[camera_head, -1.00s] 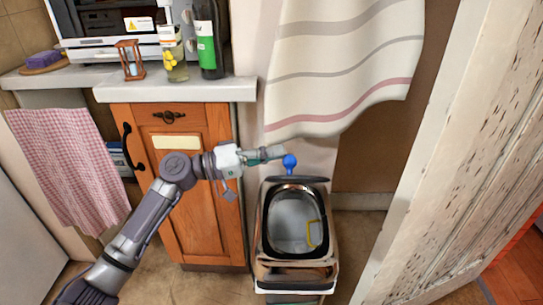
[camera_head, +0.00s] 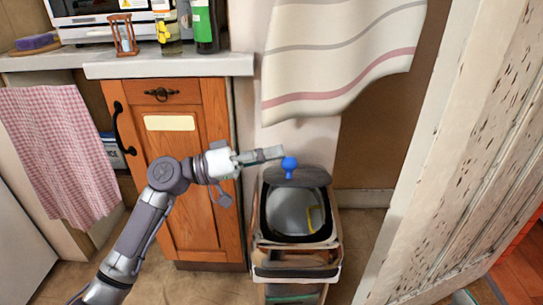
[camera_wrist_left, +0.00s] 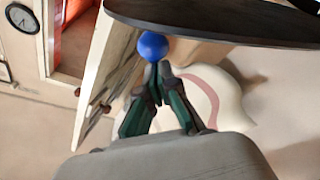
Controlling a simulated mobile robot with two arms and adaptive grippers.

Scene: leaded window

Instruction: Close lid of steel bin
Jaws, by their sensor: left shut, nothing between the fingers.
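The steel bin (camera_head: 303,272) stands on the floor in front of the pale wall in the head view, its mouth uncovered. Its dark lid (camera_head: 306,178) is raised at the back of the mouth and tilted. A blue ball-shaped knob (camera_head: 289,164) is on the lid. My left gripper (camera_head: 282,152) is shut and empty, its tips right by the knob. In the left wrist view, the shut fingertips (camera_wrist_left: 157,70) lie just below the blue knob (camera_wrist_left: 152,46), and the lid (camera_wrist_left: 225,22) crosses the top. I cannot tell whether they touch.
A wooden cabinet (camera_head: 187,220) stands left of the bin under a counter (camera_head: 170,66) with bottles and an hourglass. A striped cloth (camera_head: 340,55) hangs above the bin. A worn white door (camera_head: 440,170) stands to the right. Floor is free between bin and door.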

